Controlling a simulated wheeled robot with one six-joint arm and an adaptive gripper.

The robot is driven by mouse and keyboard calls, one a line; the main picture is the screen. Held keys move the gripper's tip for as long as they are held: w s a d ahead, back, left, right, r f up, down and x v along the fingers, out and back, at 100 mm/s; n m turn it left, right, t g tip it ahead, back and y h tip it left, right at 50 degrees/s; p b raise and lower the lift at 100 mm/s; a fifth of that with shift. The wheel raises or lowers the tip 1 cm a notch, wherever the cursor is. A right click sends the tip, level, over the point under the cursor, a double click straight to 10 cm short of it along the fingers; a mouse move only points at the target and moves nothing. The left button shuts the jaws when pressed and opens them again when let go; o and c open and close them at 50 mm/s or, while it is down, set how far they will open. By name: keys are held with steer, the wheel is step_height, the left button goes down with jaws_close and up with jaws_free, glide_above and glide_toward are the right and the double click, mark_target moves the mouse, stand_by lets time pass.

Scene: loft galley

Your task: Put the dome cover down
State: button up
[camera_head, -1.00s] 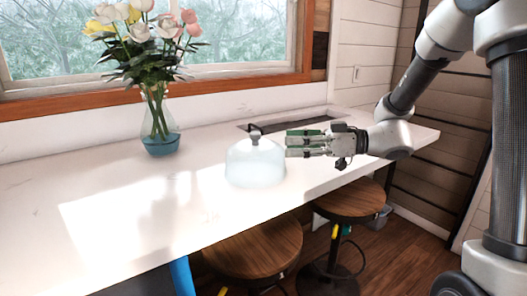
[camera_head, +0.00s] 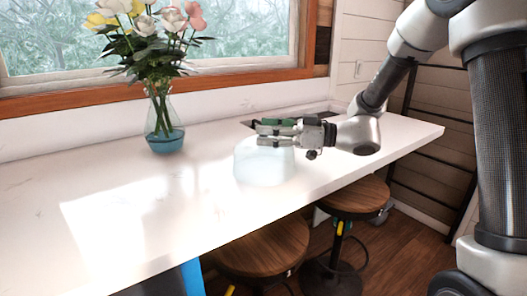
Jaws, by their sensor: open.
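The dome cover (camera_head: 264,168) is a pale, see-through dome standing upright on the white counter (camera_head: 110,235). My gripper (camera_head: 262,132) comes in from the right, level with the dome's top. Its fingers are open and point left, overlapping the top of the dome in this view. The dome's dark handle is mostly hidden by the fingers. I cannot tell whether the handle lies between the fingers or behind them.
A glass vase (camera_head: 165,128) of flowers with a blue base stands on the counter to the left. A dark flat inset lies behind the gripper. Wooden stools (camera_head: 262,248) stand under the counter's front edge. The counter's left part is clear.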

steer(key=shift+w+a, duration=0.1)
steer(key=shift+a, duration=0.55)
jaws_close()
steer(key=shift+r, duration=0.1)
